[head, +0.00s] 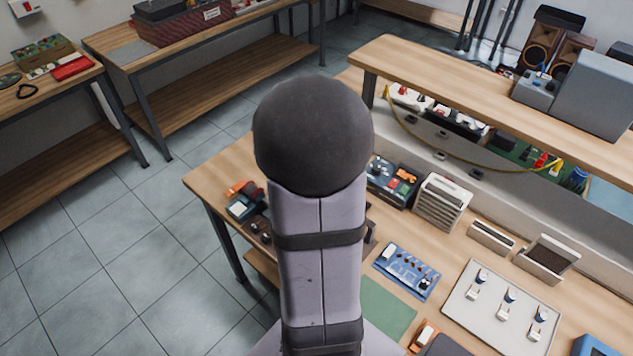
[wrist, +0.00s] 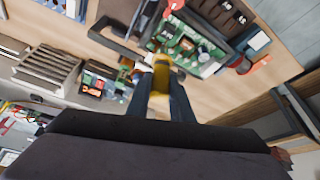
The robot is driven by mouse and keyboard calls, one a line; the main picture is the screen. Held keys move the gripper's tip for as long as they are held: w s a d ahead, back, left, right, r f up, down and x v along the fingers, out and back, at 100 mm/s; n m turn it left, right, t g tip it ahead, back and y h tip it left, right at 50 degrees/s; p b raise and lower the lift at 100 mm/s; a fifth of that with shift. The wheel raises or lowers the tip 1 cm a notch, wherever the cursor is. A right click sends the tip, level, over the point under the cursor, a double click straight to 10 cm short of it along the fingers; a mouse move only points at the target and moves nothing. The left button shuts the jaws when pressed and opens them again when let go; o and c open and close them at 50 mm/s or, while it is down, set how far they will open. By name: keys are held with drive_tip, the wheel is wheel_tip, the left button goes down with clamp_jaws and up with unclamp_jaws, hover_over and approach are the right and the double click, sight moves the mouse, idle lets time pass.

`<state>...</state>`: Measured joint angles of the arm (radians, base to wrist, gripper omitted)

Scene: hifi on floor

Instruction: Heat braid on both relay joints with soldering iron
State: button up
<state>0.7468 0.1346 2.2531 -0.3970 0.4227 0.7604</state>
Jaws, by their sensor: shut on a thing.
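My gripper (wrist: 161,90) shows in the wrist view, its two dark fingers shut on a yellow piece, which looks like the soldering iron's handle (wrist: 161,70). The iron's tip cannot be made out. Beyond the fingers, a green circuit board (wrist: 187,48) with white and red parts lies by a dark frame. I cannot tell whether it carries the relay joints, and no braid can be made out. In the head view my arm hides the gripper and what it holds. A blue board (head: 407,271) lies on the bench right of my arm.
A green mat (head: 385,308) and a pale tray (head: 470,310) with several small white items lie on the bench (head: 215,178). A grey slotted rack (head: 441,203) and an open box of parts (head: 392,182) stand behind. A raised shelf (head: 455,75) overhangs the back.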

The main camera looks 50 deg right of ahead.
drive_tip(key=shift+f+b, duration=0.4)
drive_tip(key=shift+b, duration=0.1)
idle(0.8)
drive_tip(key=shift+s+a+f, duration=0.15)
drive_tip(key=shift+f, duration=0.05)
idle(3.0)
drive_tip(key=shift+r, duration=0.15)
drive_tip(key=shift+r+p, duration=1.7)
drive_tip(key=shift+r, duration=0.6)
drive_tip(key=shift+f, duration=0.15)
drive_tip(key=shift+s+f+b, duration=0.5)
drive_tip(key=shift+f+b, duration=0.3)
drive_tip(key=shift+f, duration=0.05)
drive_tip(key=shift+s+f+b, duration=0.45)
drive_tip(key=shift+f+b, duration=0.35)
drive_tip(key=shift+f, duration=0.05)
